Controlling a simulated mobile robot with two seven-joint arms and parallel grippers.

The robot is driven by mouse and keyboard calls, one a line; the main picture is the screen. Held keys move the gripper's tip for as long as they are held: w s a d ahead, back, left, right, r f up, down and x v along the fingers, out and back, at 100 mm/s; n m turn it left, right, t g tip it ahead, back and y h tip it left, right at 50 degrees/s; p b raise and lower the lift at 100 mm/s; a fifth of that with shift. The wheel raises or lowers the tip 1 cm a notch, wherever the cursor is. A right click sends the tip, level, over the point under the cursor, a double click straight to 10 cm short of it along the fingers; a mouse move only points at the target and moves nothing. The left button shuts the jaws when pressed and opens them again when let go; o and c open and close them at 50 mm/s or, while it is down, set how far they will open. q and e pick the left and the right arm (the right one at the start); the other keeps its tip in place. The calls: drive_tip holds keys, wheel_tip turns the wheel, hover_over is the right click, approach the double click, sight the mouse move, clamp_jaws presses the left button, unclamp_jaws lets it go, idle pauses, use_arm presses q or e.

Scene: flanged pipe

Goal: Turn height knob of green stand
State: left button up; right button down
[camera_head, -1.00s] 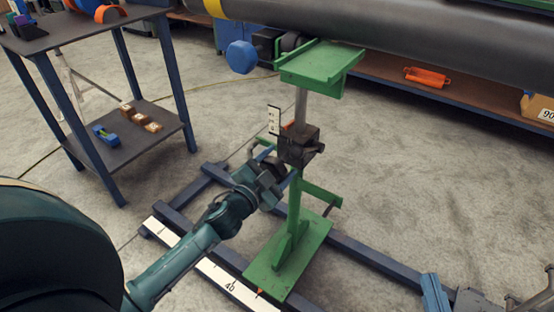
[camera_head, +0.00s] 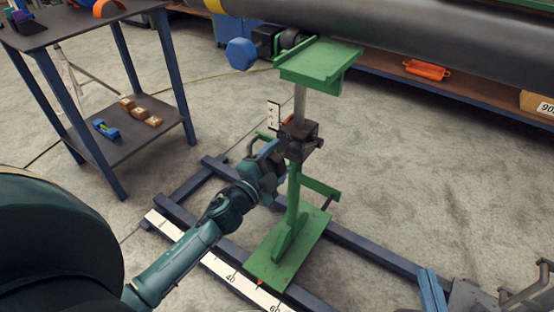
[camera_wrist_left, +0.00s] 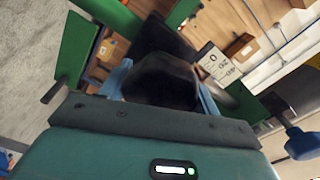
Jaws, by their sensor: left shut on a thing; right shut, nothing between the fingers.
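The green stand (camera_head: 287,252) stands upright on the floor frame, with a flat green top plate (camera_head: 320,62) on a grey post. A dark block (camera_head: 299,138) sits around the post at mid height. My left gripper (camera_head: 279,152) is at the left side of this block. In the left wrist view, its two blue fingers are shut on the dark height knob (camera_wrist_left: 160,82), one on each side. The knob is mostly hidden by the gripper in the head view. My right gripper (camera_head: 428,275) shows at the bottom right as two blue fingers, shut and empty, away from the stand.
Blue floor rails (camera_head: 365,257) and a white scale (camera_head: 220,268) surround the stand's base. A blue knob (camera_head: 241,54) sticks out near the top plate.

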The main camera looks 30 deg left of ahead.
use_arm(q)
drive_tip(key=o, duration=1)
use_arm(e)
drive_tip(key=shift+a+r, duration=0.1)
use_arm(q)
drive_tip(key=s, duration=0.4)
drive_tip(key=s+a+p, duration=0.1)
drive_tip(key=s, duration=0.8)
drive_tip(key=shift+a, duration=0.4)
use_arm(e)
drive_tip(key=shift+d+m+g+h, duration=0.35)
drive_tip(key=shift+m+g+h, duration=0.05)
drive_tip(key=shift+f, duration=0.2)
